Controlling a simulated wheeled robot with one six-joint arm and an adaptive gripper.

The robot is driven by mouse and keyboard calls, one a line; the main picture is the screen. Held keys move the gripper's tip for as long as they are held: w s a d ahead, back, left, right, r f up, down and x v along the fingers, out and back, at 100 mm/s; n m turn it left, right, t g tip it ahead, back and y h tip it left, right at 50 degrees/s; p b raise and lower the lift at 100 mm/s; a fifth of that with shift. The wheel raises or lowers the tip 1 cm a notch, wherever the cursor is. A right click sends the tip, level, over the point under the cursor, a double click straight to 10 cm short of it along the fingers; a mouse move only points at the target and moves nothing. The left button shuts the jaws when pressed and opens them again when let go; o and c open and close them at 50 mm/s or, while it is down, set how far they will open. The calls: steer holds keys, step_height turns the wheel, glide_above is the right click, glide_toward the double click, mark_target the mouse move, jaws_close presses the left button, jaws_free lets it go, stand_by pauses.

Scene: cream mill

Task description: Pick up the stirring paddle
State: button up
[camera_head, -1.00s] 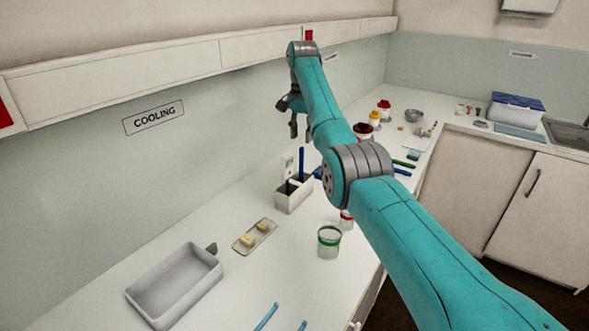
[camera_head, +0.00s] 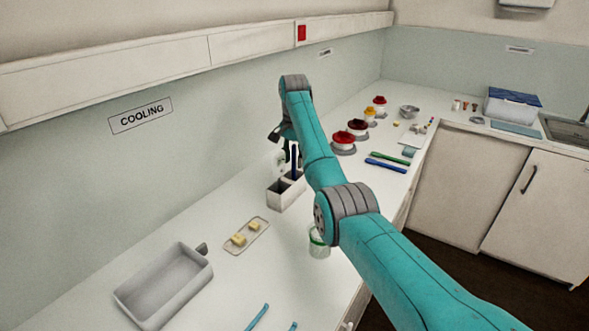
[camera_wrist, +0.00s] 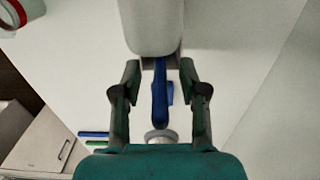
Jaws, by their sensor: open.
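A tall blue tool (camera_head: 295,165), which I take for the stirring paddle, stands upright in a pale holder box (camera_head: 287,196) on the counter. A white tool (camera_head: 279,158) stands beside it. My gripper (camera_head: 289,150) is at the top of these tools, partly hidden by my arm in the head view. In the wrist view my gripper (camera_wrist: 160,92) is open, with a blue part (camera_wrist: 159,95) showing between its fingers, not gripped. A pale block (camera_wrist: 152,28) is close above the fingers, and a small whitish round thing (camera_wrist: 161,136) shows below them.
A green-rimmed jar (camera_head: 319,244) is partly behind my arm. A small tray with yellow pieces (camera_head: 246,237) and a grey pan (camera_head: 164,287) stand nearer the front. Red-topped jars (camera_head: 344,142) and green and blue tools (camera_head: 388,163) lie beyond. The wall is close on the left.

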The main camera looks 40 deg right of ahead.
jaws_close()
steer(key=shift+r, duration=0.1)
